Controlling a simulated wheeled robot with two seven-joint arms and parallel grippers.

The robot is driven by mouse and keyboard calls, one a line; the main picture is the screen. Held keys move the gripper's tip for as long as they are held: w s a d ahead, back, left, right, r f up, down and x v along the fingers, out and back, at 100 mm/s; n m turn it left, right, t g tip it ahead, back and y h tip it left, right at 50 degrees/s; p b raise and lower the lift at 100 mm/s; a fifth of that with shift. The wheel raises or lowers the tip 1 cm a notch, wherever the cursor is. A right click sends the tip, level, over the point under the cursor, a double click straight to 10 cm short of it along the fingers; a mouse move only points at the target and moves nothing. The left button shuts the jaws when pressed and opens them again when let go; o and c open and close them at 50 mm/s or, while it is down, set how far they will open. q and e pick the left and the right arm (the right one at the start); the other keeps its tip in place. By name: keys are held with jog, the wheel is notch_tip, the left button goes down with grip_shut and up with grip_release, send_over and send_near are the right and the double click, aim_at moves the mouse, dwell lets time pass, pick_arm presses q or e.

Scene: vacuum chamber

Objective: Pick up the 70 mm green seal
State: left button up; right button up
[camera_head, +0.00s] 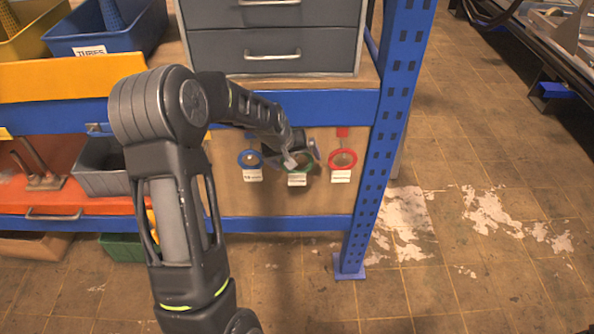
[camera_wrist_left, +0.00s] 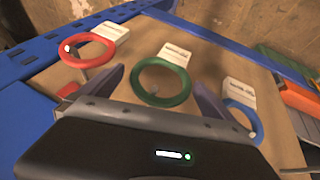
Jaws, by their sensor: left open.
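The green seal (camera_wrist_left: 136,76) is a ring hanging on a peg on the brown board, with a white label beside it. In the head view the green seal (camera_head: 307,168) is partly hidden by my left gripper (camera_head: 302,155). My left gripper (camera_wrist_left: 160,95) is open in the left wrist view, with one finger on each side of the green seal. The fingers appear apart from the ring; I cannot tell the exact depth between them. My right gripper is not in view.
A red ring (camera_head: 354,154) and a blue ring (camera_head: 241,155) hang on either side, each with a label. A blue rack post (camera_head: 385,130) stands to the right. A grey drawer cabinet (camera_head: 275,45) sits on the shelf above. The tiled floor at right is mostly free.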

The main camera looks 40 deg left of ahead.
pick_arm(q)
jog(key=shift+f, duration=0.1)
jog(key=shift+w+f, duration=0.15)
jog(key=shift+f, duration=0.1)
jog(key=p+x, duration=0.1)
jog(key=x, duration=0.3)
jog(key=shift+a+f+p, duration=0.15)
jog(key=shift+f+p, duration=0.1)
jog(key=shift+p, duration=0.05)
jog(key=shift+c, duration=0.2)
jog(key=c, duration=1.1)
jog(key=shift+r, duration=0.15)
